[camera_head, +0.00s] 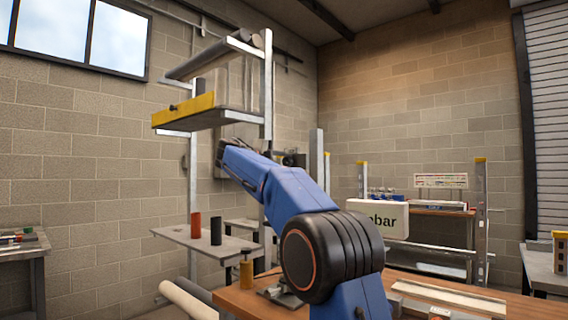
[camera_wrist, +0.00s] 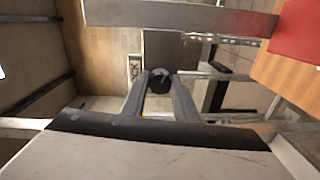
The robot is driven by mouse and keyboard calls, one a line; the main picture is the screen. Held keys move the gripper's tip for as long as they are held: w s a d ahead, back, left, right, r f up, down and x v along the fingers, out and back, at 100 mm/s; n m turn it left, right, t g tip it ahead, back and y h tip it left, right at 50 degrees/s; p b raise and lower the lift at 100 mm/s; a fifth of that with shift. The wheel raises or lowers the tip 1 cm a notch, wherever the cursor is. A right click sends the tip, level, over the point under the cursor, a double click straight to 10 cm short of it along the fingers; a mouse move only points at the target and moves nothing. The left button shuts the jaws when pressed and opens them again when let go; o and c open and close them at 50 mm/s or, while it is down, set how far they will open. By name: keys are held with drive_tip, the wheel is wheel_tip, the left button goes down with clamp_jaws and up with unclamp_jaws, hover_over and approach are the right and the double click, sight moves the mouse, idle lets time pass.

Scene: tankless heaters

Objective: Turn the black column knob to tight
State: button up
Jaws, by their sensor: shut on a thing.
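The black column knob (camera_wrist: 159,79) is round and has a pale mark on its face. It shows in the wrist view between the tips of my gripper (camera_wrist: 160,84), which is shut on it. A pale label with dark letters (camera_wrist: 134,68) is just left of the knob; only part of it can be read. In the head view my blue arm reaches up and left, and its end is beside the shelf rack. The knob and fingertips cannot be made out there.
A metal rack (camera_head: 267,95) with a yellow-edged shelf (camera_head: 183,110) stands near my arm. Red (camera_head: 196,225) and black (camera_head: 216,231) cylinders stand on a lower shelf. A wooden bench (camera_head: 235,301) is in front. A white sign (camera_head: 377,219) stands at right.

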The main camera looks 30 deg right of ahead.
drive_tip(key=shift+f, duration=0.1)
drive_tip(key=o, duration=1.1)
drive_tip(key=shift+c, duration=0.2)
drive_tip(key=shift+a, duration=0.1)
drive_tip(key=v, duration=1.7)
drive_tip(key=shift+a, duration=0.25)
